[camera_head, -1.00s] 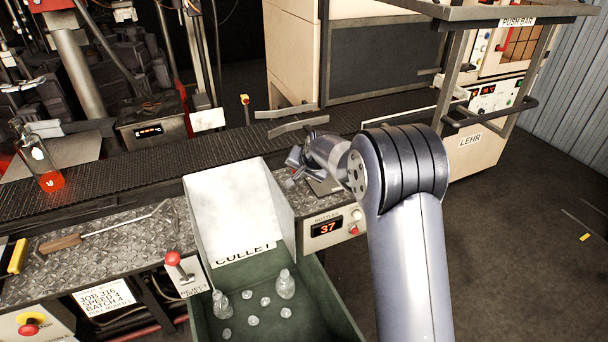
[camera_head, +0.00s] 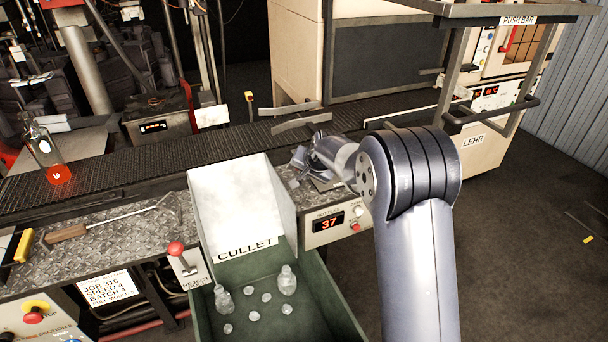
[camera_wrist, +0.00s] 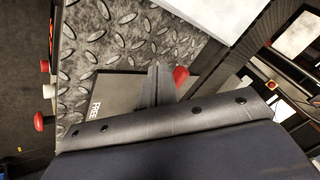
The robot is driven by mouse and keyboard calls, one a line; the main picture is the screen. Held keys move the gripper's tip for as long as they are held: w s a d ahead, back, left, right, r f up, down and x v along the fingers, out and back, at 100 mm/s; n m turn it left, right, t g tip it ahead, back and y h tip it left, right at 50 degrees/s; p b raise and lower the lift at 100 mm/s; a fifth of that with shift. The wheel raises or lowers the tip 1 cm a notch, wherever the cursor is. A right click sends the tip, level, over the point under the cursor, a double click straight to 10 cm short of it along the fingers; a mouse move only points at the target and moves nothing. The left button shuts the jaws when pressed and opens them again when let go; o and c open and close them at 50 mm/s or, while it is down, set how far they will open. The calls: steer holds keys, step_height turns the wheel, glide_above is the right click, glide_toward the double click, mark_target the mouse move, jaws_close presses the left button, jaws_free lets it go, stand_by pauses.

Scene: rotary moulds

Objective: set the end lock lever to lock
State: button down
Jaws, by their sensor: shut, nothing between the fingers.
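The end lock lever shows in the wrist view as a red knob (camera_wrist: 181,76) on a dark plate (camera_wrist: 118,90) marked FREE. The rest of the lever is hidden by my fingers, so I cannot tell its setting. My gripper (camera_wrist: 160,72) is shut and empty, with its fingertips over the plate just left of the knob. I cannot tell whether they touch it. In the head view my gripper (camera_head: 297,170) is low over the bench's right end, between the cullet chute and the conveyor, and hides the lever.
The white cullet chute (camera_head: 235,200) stands close left of my gripper, above a green bin (camera_head: 335,305) with glass pieces. The conveyor (camera_head: 130,165) runs behind, carrying a glowing bottle (camera_head: 52,160). A counter box (camera_head: 328,225) reading 37 is in front.

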steer(key=s+r, duration=0.6)
steer(key=r, duration=0.1)
steer(key=shift+s+a+r+b, duration=0.25)
steer(key=shift+s+r+b, duration=0.15)
steer(key=shift+b, duration=0.05)
